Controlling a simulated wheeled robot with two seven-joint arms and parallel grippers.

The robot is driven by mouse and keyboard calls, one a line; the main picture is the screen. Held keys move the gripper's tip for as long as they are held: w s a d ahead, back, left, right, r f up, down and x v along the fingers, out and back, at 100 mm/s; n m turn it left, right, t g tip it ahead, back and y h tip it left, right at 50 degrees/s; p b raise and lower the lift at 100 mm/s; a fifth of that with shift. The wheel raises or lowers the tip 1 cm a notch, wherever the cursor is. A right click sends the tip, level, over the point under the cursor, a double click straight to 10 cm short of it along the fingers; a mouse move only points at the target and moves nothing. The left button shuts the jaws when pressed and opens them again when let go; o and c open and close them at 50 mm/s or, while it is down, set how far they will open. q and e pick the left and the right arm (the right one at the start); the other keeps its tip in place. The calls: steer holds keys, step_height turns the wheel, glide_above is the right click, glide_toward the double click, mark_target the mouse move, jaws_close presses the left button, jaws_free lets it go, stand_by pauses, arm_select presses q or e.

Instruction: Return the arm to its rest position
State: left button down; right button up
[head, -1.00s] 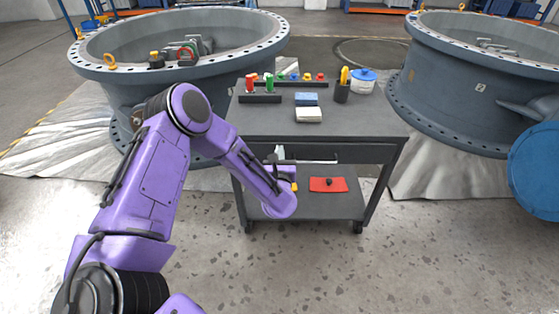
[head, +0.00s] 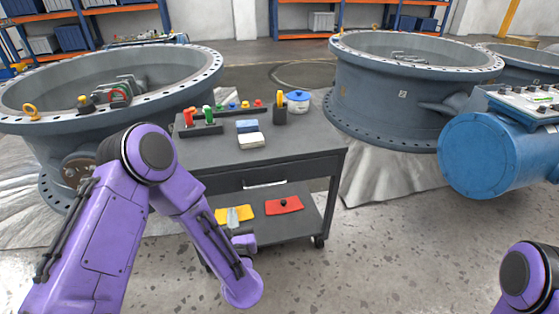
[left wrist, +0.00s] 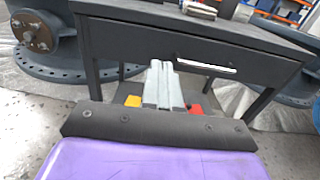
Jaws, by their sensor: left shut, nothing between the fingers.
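My left arm, purple, comes in from the left in the head view. Its gripper (head: 233,217) is low in front of the dark tool cart (head: 300,151), over the lower shelf's left part in the picture. In the left wrist view its pale fingers (left wrist: 164,85) are together with nothing between them, pointing toward the cart below the drawer (left wrist: 170,42). The gripper appears apart from the cart. Part of my right arm (head: 529,277) shows at the lower right; its gripper is out of view.
A yellow item (head: 247,212) and a red item (head: 284,205) lie on the lower shelf. The cart's top holds several small tools and a blue-lidded pot (head: 298,101). Large grey valve bodies (head: 400,95) stand around, with a blue cylinder (head: 490,153) at right. Floor in front is open.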

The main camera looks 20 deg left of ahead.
arm_select(q)
steer(key=s+d+f+m+g+h, duration=0.2)
steer(key=s+f+m+h, duration=0.35)
steer(key=m, duration=0.75)
steer(key=s+d+f+m+g+h, duration=0.2)
steer(key=f+m, duration=0.6)
steer(key=m, duration=0.4)
steer(key=s+a+f+m+g, duration=0.2)
steer(key=s+f+m+g, duration=0.15)
steer(key=s, duration=0.35)
steer(key=s+a+f+m+g+y, duration=0.1)
steer(key=s+a+f+m+g, duration=0.1)
steer(key=s+m, duration=0.35)
steer(key=s+a+f+m+g, duration=0.2)
steer(key=s+f+g, duration=0.1)
steer(key=s, duration=0.5)
step_height(320, 180, up, 16)
steer(key=p, duration=1.6)
steer(key=shift+w+d+t, duration=0.15)
steer(key=shift+w+t, duration=0.2)
steer(key=shift+w, duration=0.1)
steer(key=shift+r, duration=0.1)
